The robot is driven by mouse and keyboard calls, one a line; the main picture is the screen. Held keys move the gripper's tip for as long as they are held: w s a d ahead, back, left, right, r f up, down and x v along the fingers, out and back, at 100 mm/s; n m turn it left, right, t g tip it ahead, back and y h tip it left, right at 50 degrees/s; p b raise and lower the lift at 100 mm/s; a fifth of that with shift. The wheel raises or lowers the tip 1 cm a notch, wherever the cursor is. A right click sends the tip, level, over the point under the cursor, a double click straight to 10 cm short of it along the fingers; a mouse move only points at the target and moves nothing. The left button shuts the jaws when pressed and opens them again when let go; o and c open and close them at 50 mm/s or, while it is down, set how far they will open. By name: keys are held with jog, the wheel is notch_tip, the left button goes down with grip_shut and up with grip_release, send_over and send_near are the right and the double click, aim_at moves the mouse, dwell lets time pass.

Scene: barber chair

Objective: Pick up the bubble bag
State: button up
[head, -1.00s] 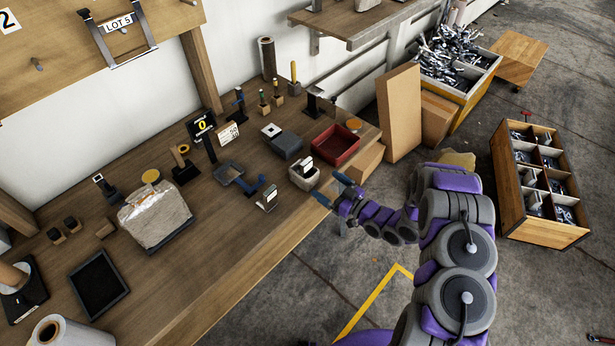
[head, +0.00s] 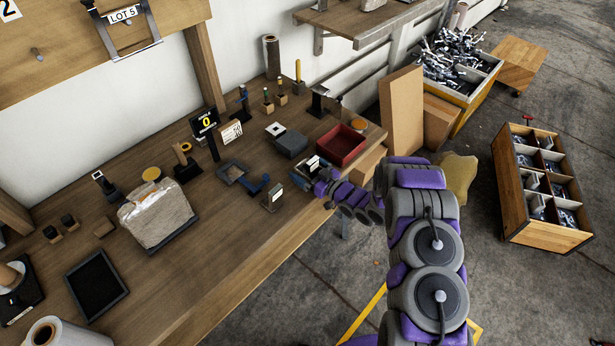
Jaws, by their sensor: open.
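The bubble bag looks to be the pale, crinkled, translucent bag (head: 157,214) on the workbench (head: 235,262), left of the middle in the head view. It rests on a dark flat base, of which only an edge shows. My gripper (head: 306,181) is open over the front edge of the bench, well to the right of the bag and apart from it. It is beside a small light box with cards and partly covers it. The fingertips are small and hard to make out here.
Between my gripper and the bag are a small card stand (head: 272,198) and a blue-grey tool (head: 256,186). A red tray (head: 341,145) stands behind my gripper. A black tray (head: 97,284) lies left of the bag. The bench front is clear.

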jog(key=shift+d+r, duration=0.1)
jog(key=shift+d, duration=0.45)
jog(key=shift+c, duration=0.8)
jog(key=shift+d, duration=0.3)
jog(key=shift+c, duration=1.4)
jog(key=shift+a, duration=0.2)
jog(key=c, duration=0.3)
jog(key=shift+a, duration=0.35)
jog(key=shift+c, duration=0.8)
